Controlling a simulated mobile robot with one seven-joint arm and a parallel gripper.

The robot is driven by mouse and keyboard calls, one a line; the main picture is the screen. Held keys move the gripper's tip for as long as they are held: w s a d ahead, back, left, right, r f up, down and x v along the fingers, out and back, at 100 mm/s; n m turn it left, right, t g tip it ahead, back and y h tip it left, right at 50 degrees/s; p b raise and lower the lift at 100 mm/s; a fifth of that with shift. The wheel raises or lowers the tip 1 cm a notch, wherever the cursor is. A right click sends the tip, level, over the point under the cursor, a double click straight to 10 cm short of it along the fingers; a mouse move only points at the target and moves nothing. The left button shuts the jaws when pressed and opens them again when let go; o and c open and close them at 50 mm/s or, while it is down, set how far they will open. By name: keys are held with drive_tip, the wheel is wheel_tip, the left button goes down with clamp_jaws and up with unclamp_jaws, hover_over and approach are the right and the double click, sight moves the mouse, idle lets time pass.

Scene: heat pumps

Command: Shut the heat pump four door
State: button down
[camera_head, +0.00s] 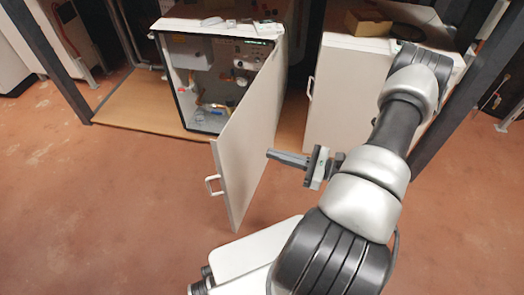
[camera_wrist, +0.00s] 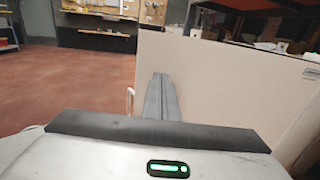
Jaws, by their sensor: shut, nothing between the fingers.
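The heat pump door (camera_head: 252,135) is a white panel that stands wide open, swung out toward me from the right side of the heat pump cabinet (camera_head: 213,84). Its white handle (camera_head: 213,185) is at the free edge on the left. The cabinet's inside shows pipes, valves and gauges. My gripper (camera_head: 271,154) is shut and empty, just right of the door's outer face, pointing left toward it. In the wrist view the shut fingers (camera_wrist: 160,82) are in front of the door panel (camera_wrist: 215,90), with the handle (camera_wrist: 130,101) to their left. I cannot tell whether the fingertips touch the door.
A second white cabinet (camera_head: 345,95) with a shut front stands to the right, with a cardboard box (camera_head: 368,22) on top. Dark frame posts (camera_head: 47,55) stand at both sides. The red floor (camera_head: 110,200) left of the door is clear. Shelving (camera_wrist: 110,17) shows far back.

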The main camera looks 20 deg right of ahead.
sight(228, 141)
drive_tip(key=b+x, duration=0.1)
drive_tip(key=x, duration=1.1)
drive_tip(key=shift+w+a+b, duration=0.15)
drive_tip(key=shift+a+b, duration=0.15)
drive_tip(key=shift+a, duration=0.05)
